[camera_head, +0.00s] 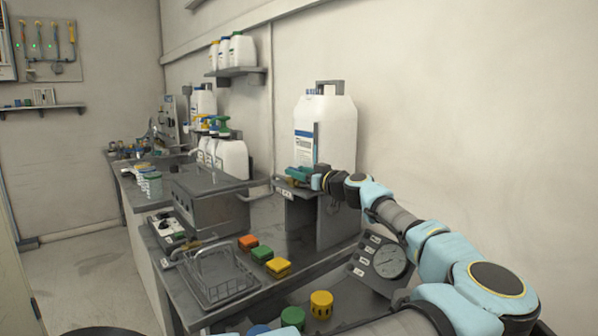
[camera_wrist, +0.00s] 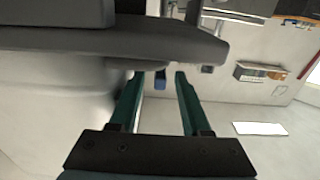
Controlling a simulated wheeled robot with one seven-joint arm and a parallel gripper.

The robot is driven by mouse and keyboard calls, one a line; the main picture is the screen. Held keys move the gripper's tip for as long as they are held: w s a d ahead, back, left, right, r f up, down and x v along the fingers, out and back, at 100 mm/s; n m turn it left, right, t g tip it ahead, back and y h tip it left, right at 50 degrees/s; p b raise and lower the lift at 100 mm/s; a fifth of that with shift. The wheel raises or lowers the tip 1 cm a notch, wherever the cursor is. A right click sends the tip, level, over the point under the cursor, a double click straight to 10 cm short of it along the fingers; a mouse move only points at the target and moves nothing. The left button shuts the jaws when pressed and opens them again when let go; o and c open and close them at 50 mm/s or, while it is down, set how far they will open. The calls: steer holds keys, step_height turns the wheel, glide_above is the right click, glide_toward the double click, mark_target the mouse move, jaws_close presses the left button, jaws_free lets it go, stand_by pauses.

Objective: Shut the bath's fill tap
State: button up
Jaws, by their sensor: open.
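A large white jug (camera_head: 325,130) with a blue label stands on a grey stand (camera_head: 322,218) against the wall. My gripper (camera_head: 298,174), with teal fingers, is at the front of this stand, just below the jug's label. In the wrist view my gripper (camera_wrist: 159,78) is open, its two fingers apart. A grey metal box (camera_head: 210,205), apparently the bath, stands left of the stand. The tap's body and spout are not clearly visible.
A wire basket (camera_head: 217,276) and orange, green and yellow blocks (camera_head: 262,254) lie on the counter in front. A pressure gauge (camera_head: 390,261) stands to the right, near my arm. White bottles (camera_head: 228,157) stand behind the box. A wall shelf (camera_head: 237,72) is above.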

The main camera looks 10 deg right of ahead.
steer(key=shift+c, duration=0.3)
jaws_close()
